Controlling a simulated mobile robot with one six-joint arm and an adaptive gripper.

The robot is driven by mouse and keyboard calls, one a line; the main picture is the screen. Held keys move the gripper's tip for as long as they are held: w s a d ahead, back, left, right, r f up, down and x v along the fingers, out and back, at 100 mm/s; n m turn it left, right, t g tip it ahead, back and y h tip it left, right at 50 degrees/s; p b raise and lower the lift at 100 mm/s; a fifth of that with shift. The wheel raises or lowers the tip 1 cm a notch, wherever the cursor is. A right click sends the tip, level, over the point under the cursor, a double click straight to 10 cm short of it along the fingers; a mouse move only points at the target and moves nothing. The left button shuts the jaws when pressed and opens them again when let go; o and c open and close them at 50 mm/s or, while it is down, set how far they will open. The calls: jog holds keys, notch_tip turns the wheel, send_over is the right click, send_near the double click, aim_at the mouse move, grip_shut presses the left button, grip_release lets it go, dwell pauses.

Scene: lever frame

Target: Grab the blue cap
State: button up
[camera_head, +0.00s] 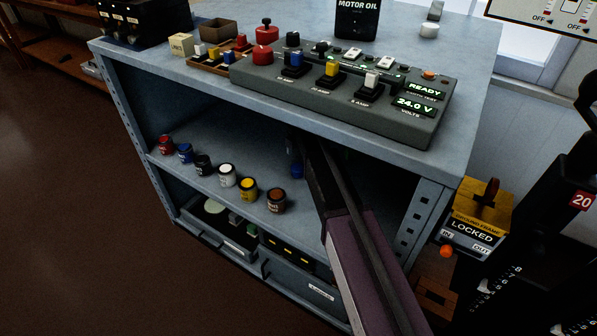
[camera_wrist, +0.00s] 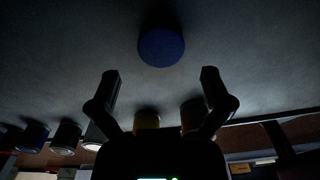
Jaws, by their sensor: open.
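A dark blue round cap (camera_wrist: 161,47) shows ahead of my gripper in the wrist view, apart from it and roughly centred between the fingers. In the head view a small blue object (camera_head: 297,170), probably the same cap, sits on the middle shelf just left of my arm. My gripper (camera_wrist: 160,82) is open and empty, its two dark fingers spread wide. In the head view the gripper is dark inside the shelf, and its fingers cannot be made out there. A blue switch cap (camera_head: 292,60) is also on the grey tester, and a blue paint jar (camera_head: 185,153) stands on the middle shelf.
Several paint jars, including a yellow one (camera_head: 248,189) and a brown one (camera_head: 276,201), line the middle shelf's front edge. The cabinet top (camera_head: 465,90) lies over my arm, with the grey tester (camera_head: 420,125) on it. The right cabinet post (camera_head: 418,217) stands right of my arm.

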aim_at(298, 167)
jog(key=shift+f, duration=0.15)
notch_tip(298, 167, down, 5)
jog(key=b, duration=0.5)
jog(key=shift+s, duration=0.15)
dwell(0.7)
jog(key=c, duration=0.7)
